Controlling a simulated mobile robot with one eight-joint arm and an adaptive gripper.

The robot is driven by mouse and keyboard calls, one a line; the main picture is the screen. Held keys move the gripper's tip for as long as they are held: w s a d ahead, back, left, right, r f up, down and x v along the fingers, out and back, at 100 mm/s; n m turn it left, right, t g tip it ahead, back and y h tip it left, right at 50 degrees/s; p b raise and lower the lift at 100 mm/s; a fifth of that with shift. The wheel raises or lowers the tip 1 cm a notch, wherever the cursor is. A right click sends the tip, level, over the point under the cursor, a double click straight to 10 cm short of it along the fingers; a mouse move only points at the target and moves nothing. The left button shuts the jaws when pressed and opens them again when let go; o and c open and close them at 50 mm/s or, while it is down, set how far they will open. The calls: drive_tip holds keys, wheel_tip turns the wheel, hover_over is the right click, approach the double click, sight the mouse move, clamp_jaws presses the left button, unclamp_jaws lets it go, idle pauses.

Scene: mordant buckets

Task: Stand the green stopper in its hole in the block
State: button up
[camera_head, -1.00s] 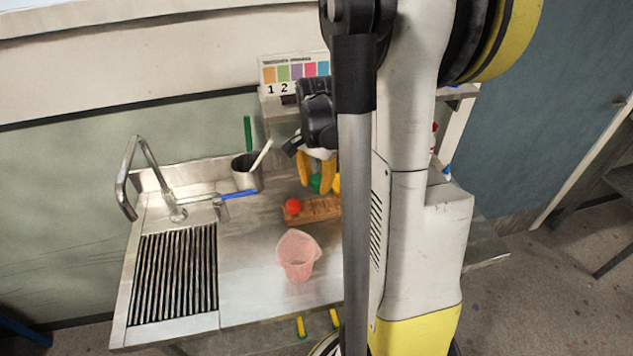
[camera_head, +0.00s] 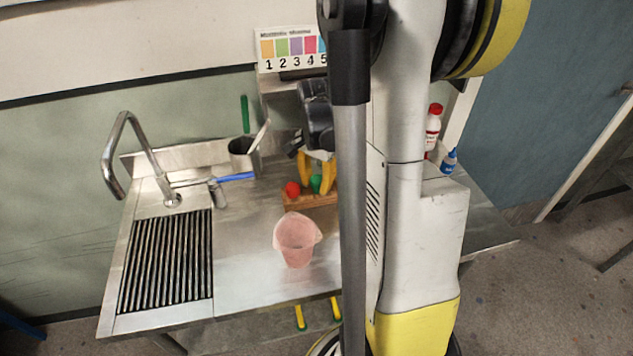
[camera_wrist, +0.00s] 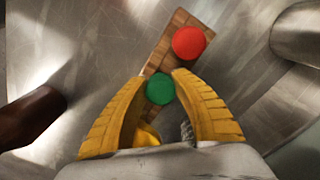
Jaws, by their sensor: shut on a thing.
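The green stopper (camera_wrist: 160,88) is between the yellow fingertips of my gripper (camera_wrist: 158,84) in the wrist view. It also shows in the head view (camera_head: 316,184), right of the red stopper. My gripper (camera_head: 318,180) is shut on it, over the wooden block (camera_head: 312,201). The block (camera_wrist: 165,55) shows in the wrist view beyond and beneath the fingers. The red stopper (camera_wrist: 189,43) stands in the block's far end. The hole under the green stopper is hidden, so I cannot tell whether the stopper is in it. A yellow thing (camera_wrist: 146,134) shows between the fingers near the palm.
A pink beaker (camera_head: 297,240) stands in front of the block. A metal pot (camera_head: 243,158) holds tools at the back, next to a blue-handled tool (camera_head: 236,177). The sink drainer (camera_head: 168,262) and tap (camera_head: 128,150) are left. Bottles (camera_head: 433,128) stand right.

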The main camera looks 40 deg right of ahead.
drive_tip(key=shift+f, duration=0.35)
drive_tip(key=o, duration=0.9)
drive_tip(key=shift+o, duration=0.2)
wheel_tip(320, 180, up, 12)
drive_tip(key=shift+r, duration=0.1)
